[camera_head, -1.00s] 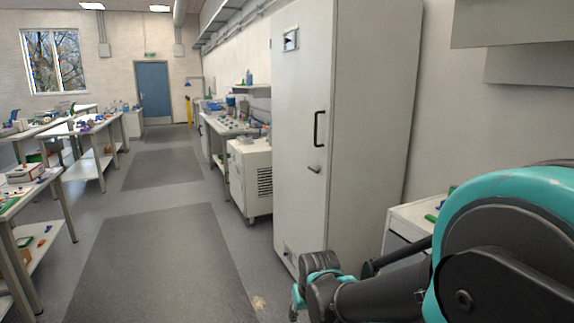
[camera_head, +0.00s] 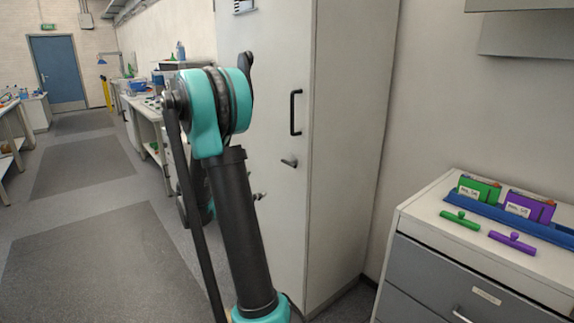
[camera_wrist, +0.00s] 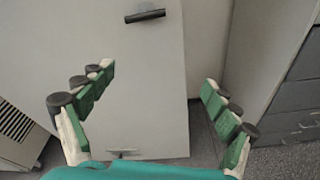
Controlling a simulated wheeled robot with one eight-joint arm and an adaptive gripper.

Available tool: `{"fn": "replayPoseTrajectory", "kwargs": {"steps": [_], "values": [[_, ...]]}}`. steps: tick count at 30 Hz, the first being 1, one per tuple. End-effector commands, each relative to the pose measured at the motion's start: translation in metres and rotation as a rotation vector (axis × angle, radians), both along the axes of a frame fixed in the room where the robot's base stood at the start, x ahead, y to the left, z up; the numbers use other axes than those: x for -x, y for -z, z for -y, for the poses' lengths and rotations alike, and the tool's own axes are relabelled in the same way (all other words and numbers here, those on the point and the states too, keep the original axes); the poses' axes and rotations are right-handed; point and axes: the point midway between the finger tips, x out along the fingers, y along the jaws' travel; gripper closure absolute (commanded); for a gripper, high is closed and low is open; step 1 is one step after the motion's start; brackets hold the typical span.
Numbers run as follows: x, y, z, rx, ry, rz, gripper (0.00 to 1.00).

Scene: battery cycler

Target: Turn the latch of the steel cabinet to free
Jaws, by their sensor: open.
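The steel cabinet (camera_head: 345,150) is tall and pale, standing right of centre in the head view with its door shut. Its latch (camera_head: 290,162) is a small dark lever below the black door handle (camera_head: 296,112), lying nearly level with a slight tilt. In the wrist view a dark, nearly level lever, apparently the latch (camera_wrist: 145,15), shows at the top, beyond my fingertips. My gripper (camera_wrist: 158,80) is open and empty, its green-padded fingers wide apart in front of the door (camera_wrist: 150,110). In the head view my arm hides most of the gripper and part of the door.
A drawer unit (camera_head: 420,262) stands right of the cabinet, carrying a blue tray (camera_head: 510,222), green and purple boxes and two T-shaped pieces. Wall boxes hang above it. Benches line the left side, and the floor aisle (camera_head: 80,240) there is clear.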

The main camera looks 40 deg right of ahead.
Motion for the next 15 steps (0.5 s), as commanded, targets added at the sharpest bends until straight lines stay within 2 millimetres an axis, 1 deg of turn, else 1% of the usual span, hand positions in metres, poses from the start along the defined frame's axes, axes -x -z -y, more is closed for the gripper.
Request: {"fn": "replayPoseTrajectory", "kwargs": {"steps": [1,3,6,11,15], "values": [[-0.01,-0.005,0.003,0.058,0.003,-0.046,0.11],[-0.019,-0.014,0.005,0.126,0.007,-0.103,0.11],[-0.027,-0.021,0.007,0.188,0.015,-0.154,0.11],[-0.031,-0.025,0.014,0.222,0.021,-0.184,0.11],[-0.032,-0.025,0.033,0.221,0.023,-0.183,0.11]]}}
